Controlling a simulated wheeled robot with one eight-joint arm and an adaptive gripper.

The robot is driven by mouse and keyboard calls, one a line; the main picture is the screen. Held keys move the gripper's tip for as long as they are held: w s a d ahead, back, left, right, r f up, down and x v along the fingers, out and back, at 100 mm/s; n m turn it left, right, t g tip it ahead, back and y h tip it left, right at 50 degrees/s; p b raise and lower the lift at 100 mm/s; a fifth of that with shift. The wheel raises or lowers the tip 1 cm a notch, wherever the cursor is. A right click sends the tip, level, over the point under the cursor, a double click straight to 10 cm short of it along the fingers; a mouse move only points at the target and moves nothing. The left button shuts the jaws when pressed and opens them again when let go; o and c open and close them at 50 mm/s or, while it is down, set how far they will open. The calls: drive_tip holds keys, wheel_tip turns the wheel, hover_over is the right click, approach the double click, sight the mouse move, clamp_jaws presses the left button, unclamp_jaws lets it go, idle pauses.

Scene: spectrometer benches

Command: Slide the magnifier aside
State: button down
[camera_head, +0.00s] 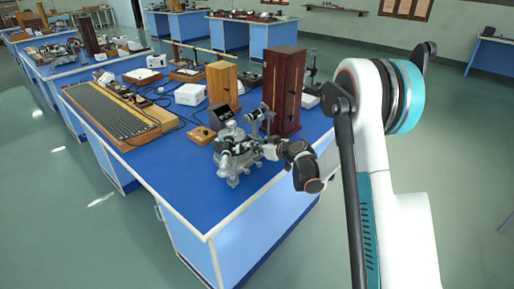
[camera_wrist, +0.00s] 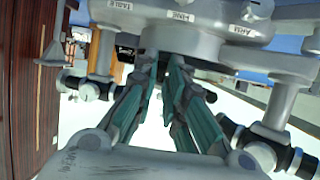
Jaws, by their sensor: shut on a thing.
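The grey metal spectrometer (camera_head: 229,165) stands near the front edge of the blue bench. Its round body (camera_wrist: 190,40), with small labels, fills the top of the wrist view. My gripper (camera_head: 262,150) reaches in from the right, close against the instrument. In the wrist view my gripper's green-and-dark fingers (camera_wrist: 164,66) come together just below the round body. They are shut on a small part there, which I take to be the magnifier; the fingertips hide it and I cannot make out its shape.
Grey posts and dark-ended tubes (camera_wrist: 88,86) flank my fingers closely on both sides. A dark wooden cabinet (camera_head: 284,88) stands right behind the spectrometer, with a lighter wooden box (camera_head: 222,88) to its left. The bench's front left corner (camera_head: 190,205) is bare.

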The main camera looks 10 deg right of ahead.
sight(250, 139)
drive_tip(key=w+d+n+g+y, duration=0.1)
drive_tip(key=w+n+y, duration=0.1)
drive_tip(key=w+d+n+g+y, duration=0.1)
drive_tip(key=w+n+g, duration=0.1)
drive_tip(key=w+d+n+g+y, duration=0.1)
drive_tip(key=w+n+y, duration=0.1)
drive_tip(key=shift+g+y, duration=0.3)
drive_tip(key=shift+w, duration=0.45)
drive_tip(key=shift+w+r, duration=0.1)
drive_tip(key=shift+w+d+r, duration=0.1)
drive_tip(key=c, duration=2)
unclamp_jaws()
drive_tip(key=o, duration=0.3)
drive_tip(key=shift+w, duration=0.1)
drive_tip(key=shift+o, duration=0.2)
